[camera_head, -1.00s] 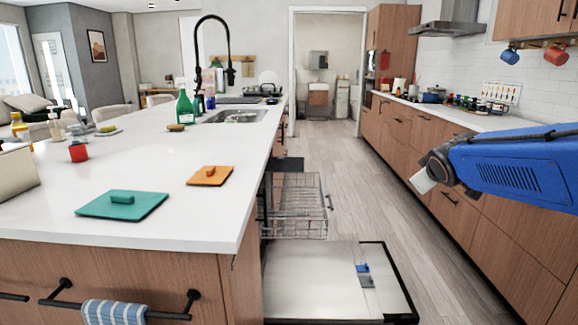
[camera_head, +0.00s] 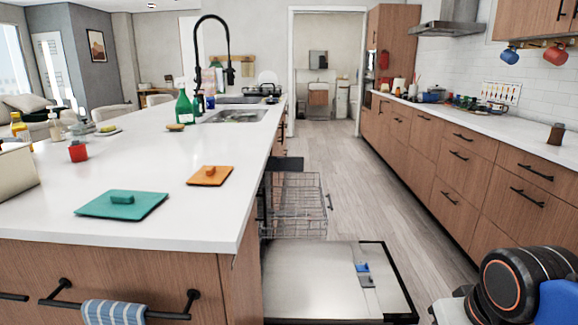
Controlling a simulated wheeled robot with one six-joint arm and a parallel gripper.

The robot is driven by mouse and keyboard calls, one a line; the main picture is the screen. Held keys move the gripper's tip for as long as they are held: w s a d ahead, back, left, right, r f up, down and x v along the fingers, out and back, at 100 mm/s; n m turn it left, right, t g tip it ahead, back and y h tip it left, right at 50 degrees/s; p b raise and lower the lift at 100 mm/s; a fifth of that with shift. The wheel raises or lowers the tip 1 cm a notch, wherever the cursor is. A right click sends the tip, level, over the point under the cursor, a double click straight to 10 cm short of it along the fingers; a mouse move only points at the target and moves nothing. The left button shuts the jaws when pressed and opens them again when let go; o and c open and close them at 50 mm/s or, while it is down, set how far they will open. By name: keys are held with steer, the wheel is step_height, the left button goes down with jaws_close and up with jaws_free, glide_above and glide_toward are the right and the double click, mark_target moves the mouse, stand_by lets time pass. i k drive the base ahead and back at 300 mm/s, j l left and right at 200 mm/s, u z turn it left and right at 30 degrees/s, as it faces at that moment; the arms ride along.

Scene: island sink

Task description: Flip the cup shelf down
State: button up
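The dishwasher in the island's side is open, its door (camera_head: 310,285) folded down flat over the floor. A wire rack (camera_head: 298,207) is pulled out above the door. I cannot make out a cup shelf for certain in the rack; the wires are too fine at this distance. My arm's dark round joint and blue link show at the lower right. My gripper is out of the picture.
A towel (camera_head: 112,312) hangs on the front handle. The floor (camera_head: 360,180) between island and right-hand cabinets is clear.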

mark_target(273, 164)
steer(key=i+l+u, duration=0.25)
steer(key=i+l, duration=0.15)
steer(key=l, duration=0.25)
steer(key=i+l+u, duration=0.15)
steer(key=l, duration=0.2)
steer(key=i+l+u, duration=0.15)
steer(key=l, duration=0.25)
steer(key=i+l+u, duration=0.1)
steer(key=l, duration=0.3)
steer(key=i+l+u, duration=0.15)
steer(key=l, duration=0.25)
steer(key=i+l+u, duration=0.15)
steer(key=l, duration=0.25)
